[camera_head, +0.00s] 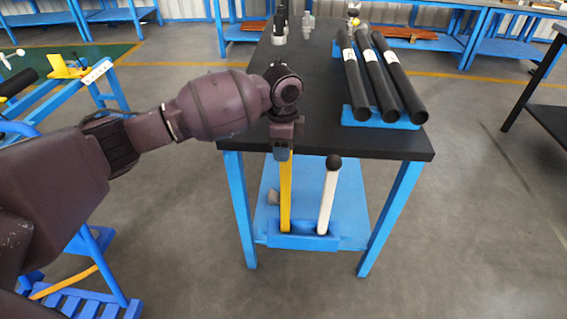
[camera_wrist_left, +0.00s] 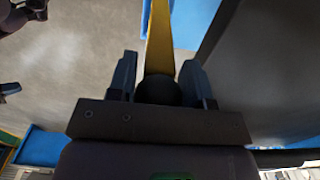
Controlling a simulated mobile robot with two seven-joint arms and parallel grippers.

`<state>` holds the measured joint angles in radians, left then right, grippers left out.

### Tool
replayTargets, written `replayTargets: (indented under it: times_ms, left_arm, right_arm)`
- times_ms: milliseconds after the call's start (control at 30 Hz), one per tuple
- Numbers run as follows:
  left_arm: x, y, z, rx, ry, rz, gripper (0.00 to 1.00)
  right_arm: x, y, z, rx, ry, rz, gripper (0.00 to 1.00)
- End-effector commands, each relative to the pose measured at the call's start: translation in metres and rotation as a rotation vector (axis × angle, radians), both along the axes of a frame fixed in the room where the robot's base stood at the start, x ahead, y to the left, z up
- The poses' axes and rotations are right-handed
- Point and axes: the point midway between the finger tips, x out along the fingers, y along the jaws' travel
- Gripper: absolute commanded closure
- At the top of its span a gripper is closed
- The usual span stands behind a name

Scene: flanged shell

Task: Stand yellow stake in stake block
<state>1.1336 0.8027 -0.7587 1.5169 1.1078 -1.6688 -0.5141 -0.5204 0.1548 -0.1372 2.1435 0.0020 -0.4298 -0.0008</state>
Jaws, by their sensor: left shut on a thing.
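The yellow stake (camera_head: 285,195) hangs upright below my left gripper (camera_head: 283,152), which is shut on its top end. In the left wrist view the gripper (camera_wrist_left: 158,88) has a finger on each side of the stake's dark knob, and the yellow shaft (camera_wrist_left: 159,42) runs away from it. The blue stake block (camera_head: 300,241) sits on the table's lower shelf. The stake's lower end meets the block at its left part; I cannot tell whether it is seated in a hole. My right gripper is not in view.
A white stake (camera_head: 327,200) with a black knob stands slightly tilted in the block, right of the yellow one. The black tabletop (camera_head: 325,115) overhangs behind the gripper. Black tubes (camera_head: 380,80) lie in a blue rack on it.

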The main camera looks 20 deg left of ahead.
Motion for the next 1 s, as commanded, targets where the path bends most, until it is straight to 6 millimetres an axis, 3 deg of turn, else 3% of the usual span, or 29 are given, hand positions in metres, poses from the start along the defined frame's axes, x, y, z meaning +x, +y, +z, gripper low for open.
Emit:
replayTargets:
  times_ms: [133,433,867,900,1000]
  left_arm:
    - [0.0,0.0,-0.009,-0.001,-0.001,0.0,0.97]
    - [0.0,0.0,-0.054,-0.001,0.002,0.0,0.97]
    - [0.001,0.0,-0.056,-0.001,-0.003,0.001,0.97]
    - [0.0,0.0,-0.057,0.0,-0.002,0.001,0.51]
    - [0.0,0.0,-0.057,0.0,-0.002,0.0,0.36]
  right_arm:
    - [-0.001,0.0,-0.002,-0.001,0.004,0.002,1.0]
    - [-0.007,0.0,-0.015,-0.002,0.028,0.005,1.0]
    - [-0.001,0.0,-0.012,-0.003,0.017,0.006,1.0]
    - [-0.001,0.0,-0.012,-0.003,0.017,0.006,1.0]
    - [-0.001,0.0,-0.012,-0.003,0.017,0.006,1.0]
